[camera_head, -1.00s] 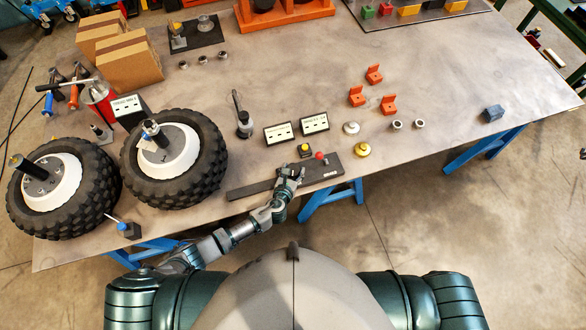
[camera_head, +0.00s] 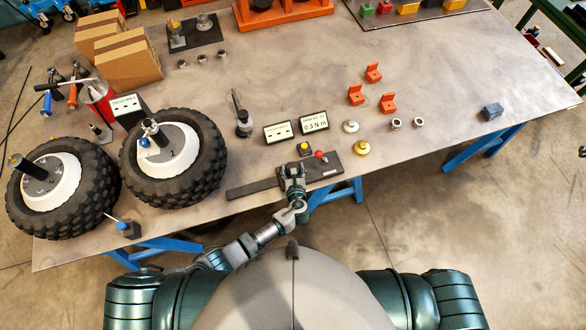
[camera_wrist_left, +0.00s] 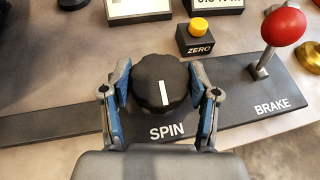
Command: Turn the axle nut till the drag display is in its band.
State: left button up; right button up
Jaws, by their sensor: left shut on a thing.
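My left gripper (camera_wrist_left: 163,95) is shut on the black SPIN knob (camera_wrist_left: 161,84), one finger on each side, and the knob's white line is slightly tilted. In the head view the left gripper (camera_head: 292,172) sits over the dark control bar (camera_head: 250,188). The nearer wheel (camera_head: 205,150) lies flat with a metal axle (camera_head: 152,130) standing from its white hub; the axle nut is too small to make out. The right-hand display (camera_head: 313,121) appears to read 0.3 N m; the one beside it (camera_head: 280,132) shows dashes. My right gripper is out of view.
A yellow ZERO button (camera_wrist_left: 198,26) and a red BRAKE lever (camera_wrist_left: 282,28) stand close by the knob. A second wheel (camera_head: 95,205) lies at the left. Orange brackets (camera_head: 373,73) and small rings (camera_head: 397,123) lie to the right. The right table area is mostly clear.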

pick_arm(q)
jog(key=shift+w+d+r, duration=0.1)
jog(key=shift+w+r, duration=0.05)
jog(key=shift+r, duration=0.1)
jog(key=o, duration=1)
jog(key=shift+o, duration=0.8)
jog(key=shift+f, duration=0.1)
jog(key=v, duration=1.2)
jog(key=shift+f, duration=0.1)
